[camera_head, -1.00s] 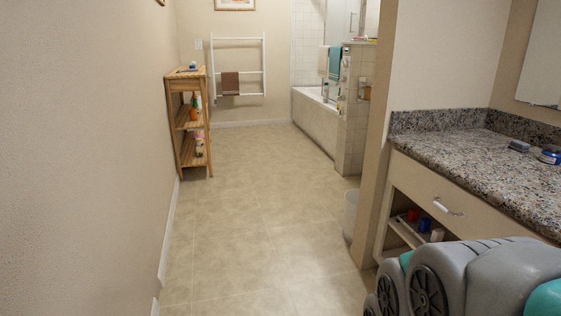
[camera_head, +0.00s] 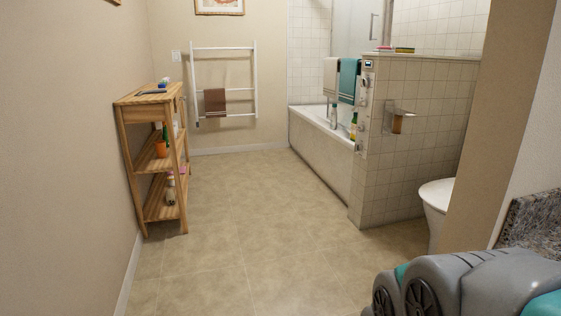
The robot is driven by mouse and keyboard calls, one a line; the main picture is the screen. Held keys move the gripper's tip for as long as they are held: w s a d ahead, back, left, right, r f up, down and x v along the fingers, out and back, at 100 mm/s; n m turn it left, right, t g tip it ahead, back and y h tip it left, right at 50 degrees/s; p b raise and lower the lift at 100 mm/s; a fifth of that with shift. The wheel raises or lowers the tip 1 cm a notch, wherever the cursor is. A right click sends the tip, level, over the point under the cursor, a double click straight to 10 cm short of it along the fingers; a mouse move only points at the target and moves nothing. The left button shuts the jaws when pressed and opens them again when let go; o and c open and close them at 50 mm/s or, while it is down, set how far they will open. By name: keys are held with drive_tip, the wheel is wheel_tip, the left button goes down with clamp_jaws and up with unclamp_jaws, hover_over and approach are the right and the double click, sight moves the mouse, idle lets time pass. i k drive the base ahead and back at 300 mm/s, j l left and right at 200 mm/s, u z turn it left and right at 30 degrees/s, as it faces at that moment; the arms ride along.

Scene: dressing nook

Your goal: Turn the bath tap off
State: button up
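The bathtub (camera_head: 325,155) stands at the back right, along the far side of a tiled half wall. A small grey upright fitting (camera_head: 333,115) shows at the tub's rim below the hanging towels; it may be the bath tap, but it is too small to tell its handle or whether water runs. Green and yellow bottles (camera_head: 354,126) stand on the tub's near end. My arm's grey and teal links fill the lower right corner. My gripper is not in view.
A wooden shelf (camera_head: 163,167) stands against the left wall. The tiled half wall (camera_head: 415,150) and a white toilet (camera_head: 437,200) are on the right. A towel rack (camera_head: 224,80) hangs at the back. The floor (camera_head: 240,220) between is clear.

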sight(363, 103)
drive_tip(key=i+z, duration=0.2)
drive_tip(key=i, duration=0.25)
drive_tip(key=i+j+z, duration=0.2)
drive_tip(key=i, duration=0.2)
drive_tip(key=i+j+z, duration=0.2)
drive_tip(key=i, duration=0.2)
drive_tip(key=i+j, duration=0.2)
drive_tip(key=i, duration=0.15)
drive_tip(key=u, duration=0.05)
